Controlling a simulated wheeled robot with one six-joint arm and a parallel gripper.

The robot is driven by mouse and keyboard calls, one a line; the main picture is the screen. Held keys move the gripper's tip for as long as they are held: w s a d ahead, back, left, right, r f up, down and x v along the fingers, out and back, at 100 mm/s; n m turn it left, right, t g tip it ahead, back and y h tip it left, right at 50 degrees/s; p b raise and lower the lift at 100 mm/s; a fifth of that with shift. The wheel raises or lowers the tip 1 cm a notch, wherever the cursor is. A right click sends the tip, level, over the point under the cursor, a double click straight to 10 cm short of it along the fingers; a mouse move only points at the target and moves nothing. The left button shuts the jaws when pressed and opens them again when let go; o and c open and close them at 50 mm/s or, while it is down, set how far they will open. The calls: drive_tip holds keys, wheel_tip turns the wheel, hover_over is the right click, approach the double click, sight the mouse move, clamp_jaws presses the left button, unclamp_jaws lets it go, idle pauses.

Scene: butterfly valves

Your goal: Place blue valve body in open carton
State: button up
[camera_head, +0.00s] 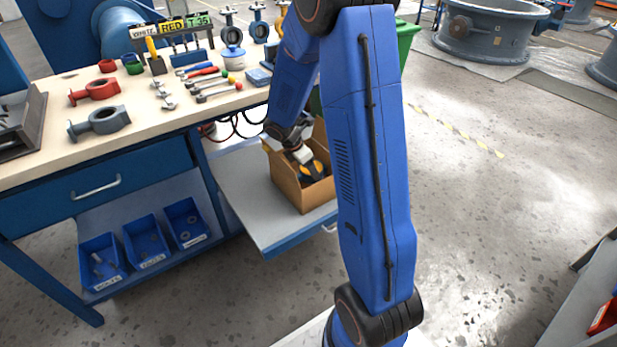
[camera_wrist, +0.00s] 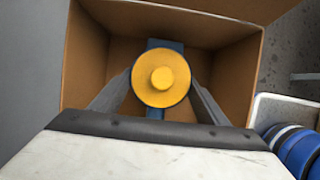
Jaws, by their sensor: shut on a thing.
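The open carton (camera_head: 288,187) stands on a grey shelf beside the workbench. It also shows in the wrist view (camera_wrist: 85,60), with its inside walls around my fingers. My gripper (camera_head: 304,160) points down into the carton. In the wrist view its two fingers (camera_wrist: 160,108) are shut on the blue valve body (camera_wrist: 157,113), one on each side. A yellow round cap (camera_wrist: 161,78) with a raised knob faces the camera and covers most of the blue body. Whether the body touches the carton floor cannot be told.
The workbench (camera_head: 150,125) holds grey and red valve bodies, wrenches, screwdrivers and a colour-labelled rack (camera_head: 172,35). Blue bins (camera_head: 145,240) sit on its lower shelf. A green bin (camera_head: 407,45) stands behind my arm. The shelf (camera_head: 245,195) is clear left of the carton.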

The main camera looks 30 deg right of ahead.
sight(308, 176)
drive_tip(key=shift+f, duration=1.7)
drive_tip(key=shift+f, duration=0.1)
drive_tip(key=o, duration=1.5)
